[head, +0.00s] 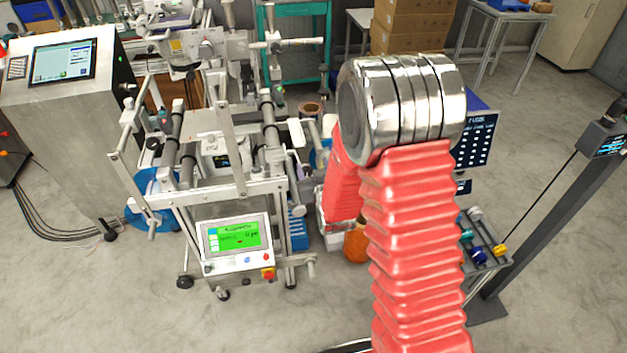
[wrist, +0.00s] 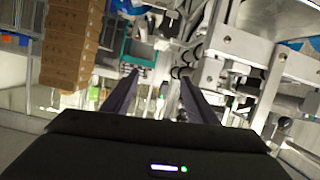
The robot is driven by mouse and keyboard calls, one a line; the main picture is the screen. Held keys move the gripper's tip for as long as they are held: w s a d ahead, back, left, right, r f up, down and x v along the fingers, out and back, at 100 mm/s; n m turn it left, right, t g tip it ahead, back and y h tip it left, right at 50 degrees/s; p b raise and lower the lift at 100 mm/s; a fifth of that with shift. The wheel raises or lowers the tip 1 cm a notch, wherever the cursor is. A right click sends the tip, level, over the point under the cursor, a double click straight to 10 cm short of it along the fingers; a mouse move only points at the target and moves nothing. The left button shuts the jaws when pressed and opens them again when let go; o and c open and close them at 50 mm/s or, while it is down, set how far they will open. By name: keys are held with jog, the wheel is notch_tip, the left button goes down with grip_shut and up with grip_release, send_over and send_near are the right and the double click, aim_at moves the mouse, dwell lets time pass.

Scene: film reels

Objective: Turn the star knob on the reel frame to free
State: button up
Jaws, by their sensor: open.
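The reel frame (head: 240,188) is a metal frame of bars and rollers, left of centre in the head view. Blue reels (head: 152,196) hang low on its left side. Its metal bars also fill the right of the wrist view (wrist: 235,42). I cannot make out the star knob for certain in either view. My gripper (wrist: 160,88) shows in the wrist view as two dark fingers set well apart, open, with nothing held between them. Frame parts show beyond and beside the fingers, apart from them as far as I can tell. In the head view my arm hides the gripper.
A control panel with a green screen (head: 237,236) and red button is on the frame's front. A steel cabinet with a screen (head: 62,62) stands left. Cardboard boxes (head: 410,28) are stacked behind. A dark post (head: 560,210) stands right. The front floor is clear.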

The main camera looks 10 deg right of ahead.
jog(key=s+r+g, duration=0.4)
jog(key=s+r, duration=0.8)
jog(key=r, duration=0.2)
jog(key=s+r+g, duration=0.2)
jog(key=s, duration=1)
jog(key=s+r+m+g, duration=0.1)
jog(key=s+r+g, duration=0.1)
jog(key=s, duration=1)
jog(key=shift+d+r+g, duration=0.4)
jog(key=shift+d+r, duration=0.05)
jog(key=shift+r, duration=0.4)
jog(key=shift+c, duration=0.4)
